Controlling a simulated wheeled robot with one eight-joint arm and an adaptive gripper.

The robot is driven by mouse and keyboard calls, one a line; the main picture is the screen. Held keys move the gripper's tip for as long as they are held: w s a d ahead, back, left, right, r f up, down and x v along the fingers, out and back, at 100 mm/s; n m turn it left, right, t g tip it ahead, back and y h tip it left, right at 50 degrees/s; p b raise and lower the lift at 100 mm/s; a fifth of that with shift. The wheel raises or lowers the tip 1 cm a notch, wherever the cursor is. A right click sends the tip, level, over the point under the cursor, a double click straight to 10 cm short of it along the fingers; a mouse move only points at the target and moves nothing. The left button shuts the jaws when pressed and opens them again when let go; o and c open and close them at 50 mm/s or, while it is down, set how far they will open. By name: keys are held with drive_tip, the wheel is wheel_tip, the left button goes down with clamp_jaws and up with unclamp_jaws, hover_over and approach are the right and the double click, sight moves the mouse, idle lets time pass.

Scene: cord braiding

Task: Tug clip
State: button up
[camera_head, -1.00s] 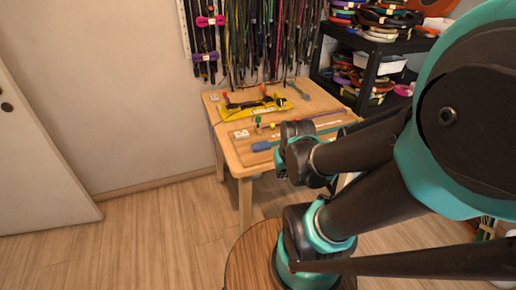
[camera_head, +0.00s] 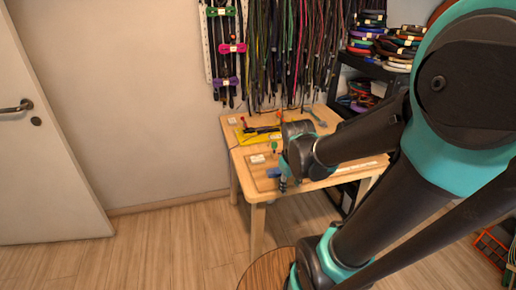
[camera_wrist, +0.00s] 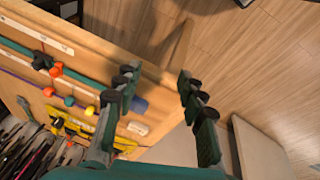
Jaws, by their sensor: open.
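My gripper (camera_wrist: 158,82) is open and empty in the wrist view, its dark green fingers spread near the table's edge. A blue piece (camera_wrist: 139,104) shows between the fingers, partly behind the left one; it also shows in the head view (camera_head: 273,172). A black piece (camera_wrist: 42,61) sits beside the orange one. I cannot tell which piece is the clip. In the head view my wrist hides much of the tabletop, and the fingers show only small beside the blue piece.
The wooden table (camera_head: 243,168) carries a yellow frame (camera_head: 246,136) and a white block (camera_wrist: 138,128). Hanging cords (camera_head: 290,50) and a black shelf (camera_head: 350,75) with coiled cords stand behind. Floor is open left of the table.

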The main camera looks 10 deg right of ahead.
drive_tip(key=o, duration=0.4)
drive_tip(key=w+a+r+n, duration=0.1)
drive_tip(key=w+n, duration=0.1)
drive_tip(key=w, duration=0.1)
drive_tip(key=w+a+r+n+g+h, duration=0.1)
drive_tip(key=w+a+r+n, duration=0.1)
drive_tip(key=w+n, duration=0.1)
drive_tip(key=w+a+r+n, duration=0.1)
drive_tip(key=w+r+n, duration=0.1)
drive_tip(key=w, duration=0.1)
drive_tip(key=shift+w+a+n+g+h, duration=0.15)
drive_tip(key=shift+a+n+g+h, duration=0.15)
drive_tip(key=shift+a+n, duration=0.1)
drive_tip(key=w+a+r+n+h, duration=0.2)
drive_tip(key=w+a+r+n, duration=0.2)
drive_tip(key=w+a+n, duration=0.3)
approach(270, 172)
drive_tip(key=shift+g, duration=0.4)
drive_tip(key=x, duration=0.8)
drive_tip(key=shift+w+f, duration=0.1)
drive_tip(key=shift+w, duration=0.25)
drive_tip(key=c, duration=1.4)
